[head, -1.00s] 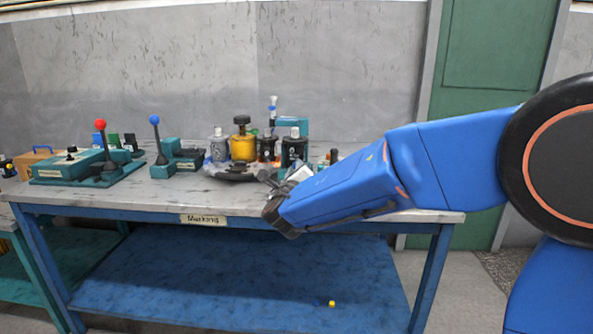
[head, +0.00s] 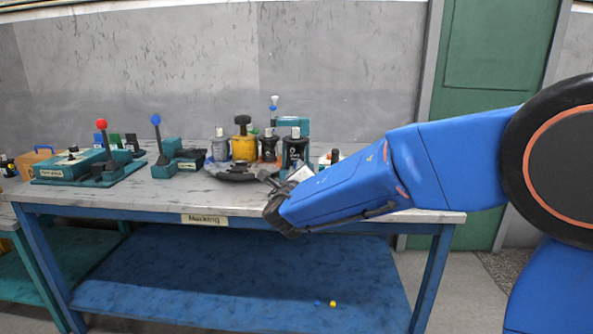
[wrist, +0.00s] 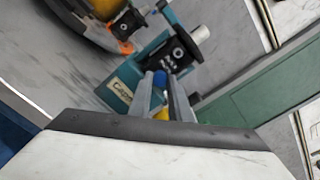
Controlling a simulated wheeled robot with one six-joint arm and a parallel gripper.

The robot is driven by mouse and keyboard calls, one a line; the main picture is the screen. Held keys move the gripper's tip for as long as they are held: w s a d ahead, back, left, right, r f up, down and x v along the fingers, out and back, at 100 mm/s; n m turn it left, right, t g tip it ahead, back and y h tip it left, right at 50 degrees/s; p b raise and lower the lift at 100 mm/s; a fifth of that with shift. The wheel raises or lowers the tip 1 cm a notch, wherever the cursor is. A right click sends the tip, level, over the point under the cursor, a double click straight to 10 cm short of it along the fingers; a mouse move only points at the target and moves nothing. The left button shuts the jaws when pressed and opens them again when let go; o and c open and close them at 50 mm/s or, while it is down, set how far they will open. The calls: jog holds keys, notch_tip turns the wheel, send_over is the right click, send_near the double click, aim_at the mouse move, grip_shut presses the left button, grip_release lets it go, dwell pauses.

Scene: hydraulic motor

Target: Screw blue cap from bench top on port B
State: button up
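In the wrist view a blue cap (wrist: 160,79) shows between the fingertips of my gripper (wrist: 163,88), with a yellow piece (wrist: 162,114) below it in the picture. The fingers stand a little apart. I cannot tell whether they press on the blue cap. In the head view my gripper (head: 272,184) is low over the bench top (head: 160,197), near its front edge, and its fingers are unclear. A yellow unit (head: 243,147) with a dark knob stands behind it, by a dark round base (head: 232,172). No port B marking is readable.
A teal block with a label (wrist: 127,82) lies close to the fingers. Dark cylinders (head: 295,150) stand behind my gripper. Lever units (head: 176,158) stand to the left. A small blue piece (head: 317,303) and yellow piece (head: 333,304) lie on the lower shelf (head: 220,275).

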jog(key=shift+a+r, duration=0.1)
jog(key=shift+a, duration=0.1)
jog(key=shift+s+a, duration=0.2)
jog(key=shift+s, duration=0.1)
jog(key=s, duration=0.2)
jog(key=shift+s+d, duration=0.2)
jog(key=shift+s, duration=0.1)
jog(key=o, duration=0.5)
jog(key=shift+s+a, duration=0.15)
jog(key=shift+s, duration=2.85)
